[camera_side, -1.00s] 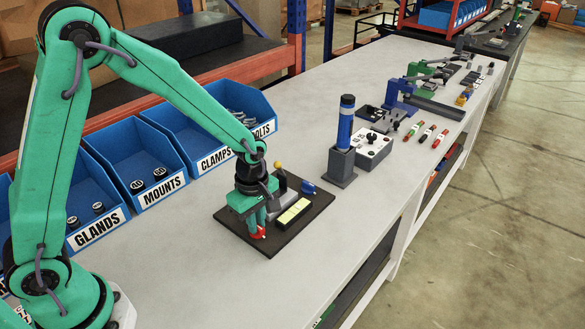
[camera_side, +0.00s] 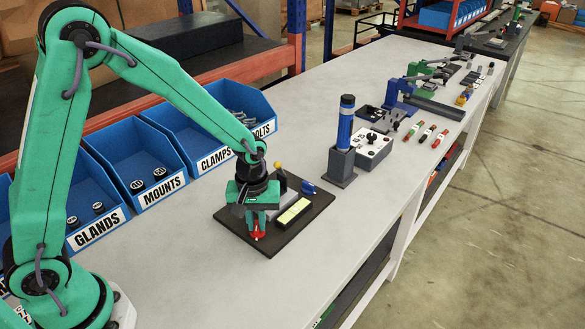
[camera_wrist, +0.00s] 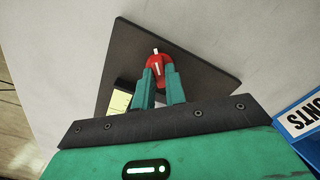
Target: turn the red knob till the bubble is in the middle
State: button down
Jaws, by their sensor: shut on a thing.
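The red knob (camera_side: 257,236) is low at the front of the dark base plate (camera_side: 236,239) in the side view. My gripper (camera_side: 257,224) points down at it with its fingers shut on the knob. In the wrist view the red knob (camera_wrist: 157,68), with a white mark on it, sits between the two green fingertips of my gripper (camera_wrist: 158,76). The yellow-green level vial (camera_side: 293,211) lies in a black holder on the plate, right of my gripper. In the wrist view the vial (camera_wrist: 119,103) is partly hidden by my gripper. I cannot make out where the bubble is.
Blue bins (camera_side: 150,165) line the left. A grey holder with a blue cylinder (camera_side: 345,125) stands to the right. The bench in front is clear.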

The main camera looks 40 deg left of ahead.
aim_at(257, 225)
jog(key=m, duration=0.4)
jog(key=shift+m, duration=0.4)
jog(key=c, duration=1.4)
grip_release()
jog(key=shift+c, duration=0.2)
jog(key=shift+r, duration=3.95)
